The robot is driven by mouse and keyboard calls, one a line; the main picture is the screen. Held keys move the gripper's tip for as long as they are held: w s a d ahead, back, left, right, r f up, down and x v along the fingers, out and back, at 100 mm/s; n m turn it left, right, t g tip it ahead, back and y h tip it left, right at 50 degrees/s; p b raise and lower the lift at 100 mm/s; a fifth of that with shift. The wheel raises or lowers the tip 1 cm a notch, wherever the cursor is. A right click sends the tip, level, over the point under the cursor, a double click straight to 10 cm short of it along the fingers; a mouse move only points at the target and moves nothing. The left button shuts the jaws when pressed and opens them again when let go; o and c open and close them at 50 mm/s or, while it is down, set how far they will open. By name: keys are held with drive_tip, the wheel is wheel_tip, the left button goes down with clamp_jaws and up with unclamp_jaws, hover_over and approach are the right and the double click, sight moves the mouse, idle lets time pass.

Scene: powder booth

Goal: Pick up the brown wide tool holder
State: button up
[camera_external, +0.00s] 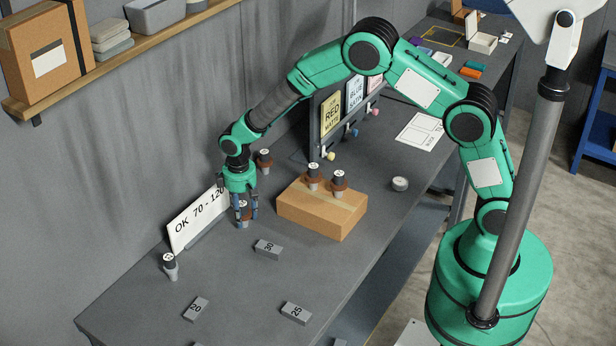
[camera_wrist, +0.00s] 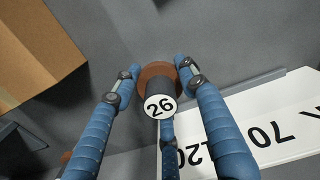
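A tool holder with a wide brown flange, a black body and a white top marked 26 (camera_wrist: 159,104) stands on the grey bench. In the external view this holder (camera_external: 244,212) is by the white sign. My gripper (camera_external: 240,215) points down over it. In the wrist view the blue fingers of my gripper (camera_wrist: 158,72) are spread around it, two at the sides and one below it in the picture. The side fingertips are close to the flange; I cannot tell if they touch. The tip of the third finger is partly hidden by the holder.
A white "OK 70-120" sign (camera_external: 194,217) stands close beside the holder. Another brown holder (camera_external: 264,160) stands behind. A grey holder (camera_external: 170,265) and numbered blocks (camera_external: 268,248) are at the front, with free bench between.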

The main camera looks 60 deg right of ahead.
sight(244, 204)
drive_tip(key=shift+c, duration=1.4)
drive_tip(key=shift+r, duration=0.15)
drive_tip(key=shift+r, duration=0.5)
drive_tip(key=shift+s+r, duration=0.15)
drive_tip(key=shift+r, duration=0.5)
drive_tip(key=shift+s+r, duration=0.15)
drive_tip(key=shift+r, duration=0.45)
drive_tip(key=s+d+r, duration=0.1)
drive_tip(key=s+d, duration=0.2)
drive_tip(key=s, duration=1.2)
drive_tip(key=shift+r+p, duration=0.15)
drive_tip(key=shift+p, duration=0.15)
drive_tip(key=shift+s, duration=0.1)
